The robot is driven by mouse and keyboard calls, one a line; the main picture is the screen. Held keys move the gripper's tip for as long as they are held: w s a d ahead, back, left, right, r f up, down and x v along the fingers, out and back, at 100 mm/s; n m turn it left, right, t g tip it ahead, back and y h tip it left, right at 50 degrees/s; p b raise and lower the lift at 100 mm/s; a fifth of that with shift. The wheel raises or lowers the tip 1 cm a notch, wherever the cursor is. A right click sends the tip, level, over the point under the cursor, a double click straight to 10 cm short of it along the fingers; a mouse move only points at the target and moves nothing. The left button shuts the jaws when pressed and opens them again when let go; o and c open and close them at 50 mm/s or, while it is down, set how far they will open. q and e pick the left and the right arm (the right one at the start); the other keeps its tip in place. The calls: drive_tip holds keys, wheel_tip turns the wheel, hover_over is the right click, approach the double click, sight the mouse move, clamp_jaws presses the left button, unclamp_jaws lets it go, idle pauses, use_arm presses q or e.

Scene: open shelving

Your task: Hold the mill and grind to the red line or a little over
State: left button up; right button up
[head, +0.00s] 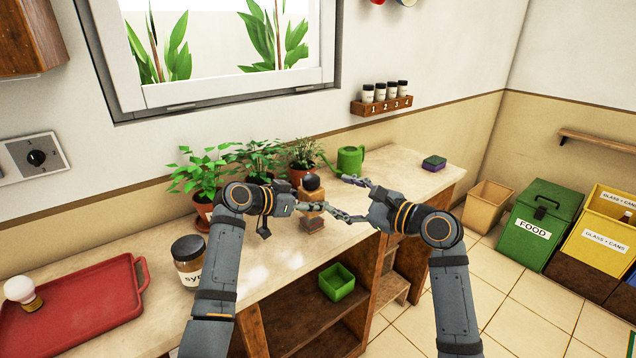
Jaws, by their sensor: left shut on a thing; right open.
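The mill (312,194) stands upright on the counter, with a dark round knob on top and a brown wooden body. Its lower part shows reddish-brown below the fingers; I cannot make out the red line or the level of the grounds. My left gripper (311,207) is shut on the mill's body from the left. My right gripper (338,196) is open just right of the mill, its two fingers spread and pointing toward it. I cannot tell whether a right finger touches the mill.
Potted plants (262,158) and a green watering can (350,159) stand behind. A syrup jar (188,262), a red tray (75,300) and a bulb (20,290) are at the left. A sponge (433,163) lies at the right. A green box (336,282) sits on the shelf below.

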drive_tip(key=w+n+g, duration=0.1)
drive_tip(key=n, duration=0.6)
drive_tip(key=n+g, duration=0.5)
drive_tip(key=n, duration=2)
approach(315, 178)
drive_tip(key=x, duration=1.1)
drive_tip(key=shift+w+a+f, duration=0.1)
drive_tip(key=shift+w+f, duration=0.05)
drive_tip(key=shift+w, duration=0.2)
drive_tip(key=c, duration=1.2)
drive_tip(key=shift+o, duration=0.2)
drive_tip(key=m+t+h, duration=0.2)
drive_tip(key=m+t, duration=0.1)
drive_tip(key=shift+a, duration=0.1)
drive_tip(key=shift+m+t+h, duration=0.5)
drive_tip(key=shift+m+t, duration=0.2)
